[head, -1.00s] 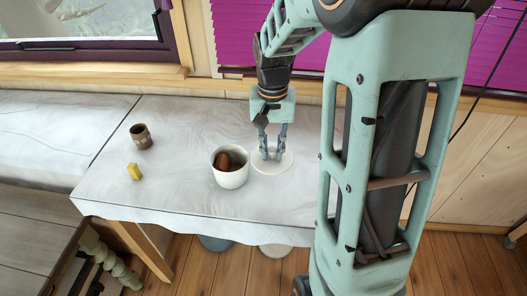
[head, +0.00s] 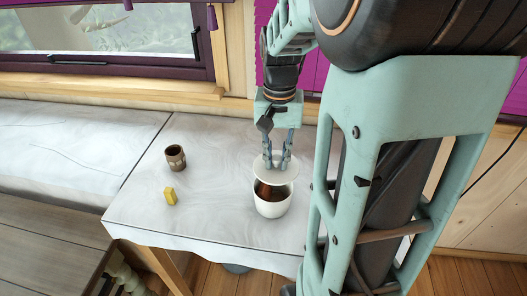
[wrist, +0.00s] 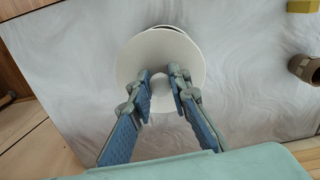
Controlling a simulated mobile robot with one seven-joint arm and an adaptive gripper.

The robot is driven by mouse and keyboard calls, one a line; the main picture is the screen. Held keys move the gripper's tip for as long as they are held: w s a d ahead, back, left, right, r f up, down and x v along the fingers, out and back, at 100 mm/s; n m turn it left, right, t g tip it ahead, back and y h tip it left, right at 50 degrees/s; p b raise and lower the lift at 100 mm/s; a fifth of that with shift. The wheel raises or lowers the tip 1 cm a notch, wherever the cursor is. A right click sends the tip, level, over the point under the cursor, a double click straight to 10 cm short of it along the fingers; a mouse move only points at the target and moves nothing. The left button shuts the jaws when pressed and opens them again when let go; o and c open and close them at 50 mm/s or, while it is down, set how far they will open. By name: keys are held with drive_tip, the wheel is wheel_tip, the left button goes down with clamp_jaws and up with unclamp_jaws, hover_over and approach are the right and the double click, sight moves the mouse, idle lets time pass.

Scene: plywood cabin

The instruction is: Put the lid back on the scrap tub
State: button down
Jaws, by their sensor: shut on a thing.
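The scrap tub (head: 272,208) is a white round pot standing on the cloth-covered table, with something brown inside. The front of the opening still shows. In the wrist view my gripper (wrist: 161,85) grips the middle of the lid (wrist: 185,58), and the lid hides most of the tub; a bit of the tub's rim (wrist: 165,28) shows past it. Whether lid and rim touch is unclear.
A brown cup (head: 175,157) and a small yellow block (head: 170,195) stand on the table (head: 215,150) to the left of the tub. The table between them and the tub is clear. A window and wall are behind the table.

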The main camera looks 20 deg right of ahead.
drive_tip(key=shift+w+a+r, duration=0.1)
drive_tip(key=shift+w+a, duration=0.1)
drive_tip(key=shift+a, duration=0.1)
drive_tip(key=shift+f+b, duration=2.5)
drive_tip(key=shift+f, duration=0.7)
drive_tip(key=shift+f, duration=0.55)
idle(0.5)
drive_tip(key=c, duration=1.7)
unclamp_jaws()
drive_tip(key=shift+c, duration=0.2)
drive_tip(key=o, duration=0.5)
drive_tip(key=shift+r, duration=0.1)
